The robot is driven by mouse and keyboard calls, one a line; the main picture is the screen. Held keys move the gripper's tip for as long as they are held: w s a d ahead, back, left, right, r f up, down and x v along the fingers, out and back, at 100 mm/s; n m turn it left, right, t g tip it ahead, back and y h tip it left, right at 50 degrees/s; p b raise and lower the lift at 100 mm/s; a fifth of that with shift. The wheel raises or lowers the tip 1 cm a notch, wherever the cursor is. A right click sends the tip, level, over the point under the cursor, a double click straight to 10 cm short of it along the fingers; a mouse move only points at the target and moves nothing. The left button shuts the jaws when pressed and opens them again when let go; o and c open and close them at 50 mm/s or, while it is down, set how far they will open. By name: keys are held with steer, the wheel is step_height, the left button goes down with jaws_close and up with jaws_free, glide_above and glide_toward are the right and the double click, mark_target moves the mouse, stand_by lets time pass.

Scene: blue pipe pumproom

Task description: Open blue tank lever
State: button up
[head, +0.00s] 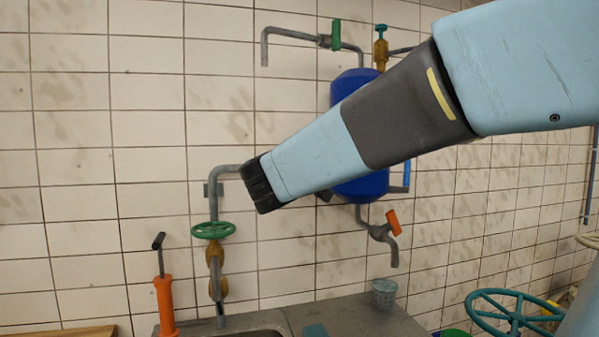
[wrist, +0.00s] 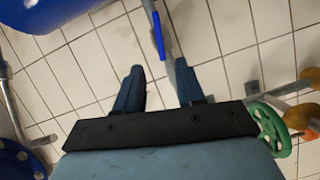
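The blue tank (head: 360,187) hangs on the tiled wall in the head view, its middle hidden behind my arm. A narrow blue lever (head: 407,172) stands upright at its lower right. In the wrist view, part of the tank (wrist: 38,14) fills the top left corner. A blue lever on a grey pipe (wrist: 158,36) shows near the top centre, beyond the gap between my fingers. My gripper (wrist: 160,85) is open, with its two fingers apart and nothing between them. It does not touch the lever. In the head view the fingers are hidden behind the arm's end.
A green handwheel (head: 213,230) sits on a pipe left of my arm. A green lever (head: 336,34) and a teal-handled brass valve (head: 381,48) are above. An orange lever (head: 393,222) is below the tank. A metal counter (head: 350,315) holds a grey cup (head: 384,293).

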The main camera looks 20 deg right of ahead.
steer(key=x, duration=1.3)
steer(key=shift+w, duration=0.2)
steer(key=shift+d, duration=0.15)
steer(key=shift+f, duration=0.1)
jaws_close()
